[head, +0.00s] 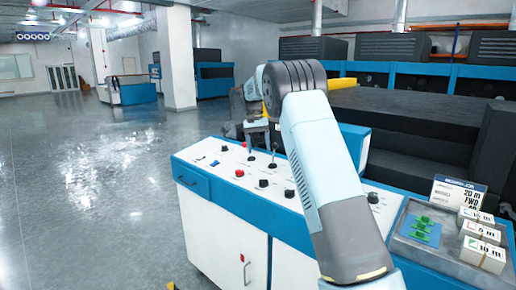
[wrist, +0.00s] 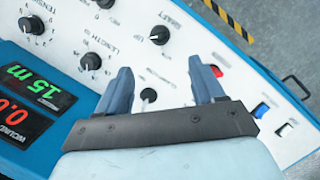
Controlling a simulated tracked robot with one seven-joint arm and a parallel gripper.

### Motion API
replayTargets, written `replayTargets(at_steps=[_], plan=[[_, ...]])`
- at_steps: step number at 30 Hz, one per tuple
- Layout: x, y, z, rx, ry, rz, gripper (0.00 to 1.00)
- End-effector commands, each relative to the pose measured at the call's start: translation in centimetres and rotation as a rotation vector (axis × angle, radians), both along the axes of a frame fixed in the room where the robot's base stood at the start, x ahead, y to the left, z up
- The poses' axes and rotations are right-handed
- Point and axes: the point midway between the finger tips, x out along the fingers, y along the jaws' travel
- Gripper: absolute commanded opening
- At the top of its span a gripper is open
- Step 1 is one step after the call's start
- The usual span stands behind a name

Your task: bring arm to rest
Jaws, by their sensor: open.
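My arm (head: 315,150) reaches out over a control console (head: 215,215) with a white sloped top and blue edges. In the wrist view my gripper (wrist: 161,67) is open, its two blue-grey fingers apart with nothing held. A small pale-topped lever (wrist: 148,95) shows between the fingers, over the panel; I cannot tell how far below it is. A black knob (wrist: 160,35) lies beyond the fingertips. In the head view the gripper is small and partly hidden near the levers at the console's back edge.
Displays (wrist: 38,88) show a green 15 m and red digits. A red switch (wrist: 216,71) is beside the right finger. A tray (head: 402,245) with green pieces and labelled boxes (head: 482,254) stands at right, by a 20 m FWD sign (head: 458,193). The floor (head: 80,190) at left is clear.

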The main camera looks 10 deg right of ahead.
Motion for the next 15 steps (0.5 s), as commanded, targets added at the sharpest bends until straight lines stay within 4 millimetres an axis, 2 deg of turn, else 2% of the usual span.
replayTargets(at_steps=[4,8,15], plan=[[-0.6,-0.1,0.7,0.004,-0.009,0.001,0.68],[-2.3,-0.4,2.8,0.016,-0.037,0.007,0.68],[-7.7,-1.2,7.5,0.045,-0.113,0.024,0.68]])
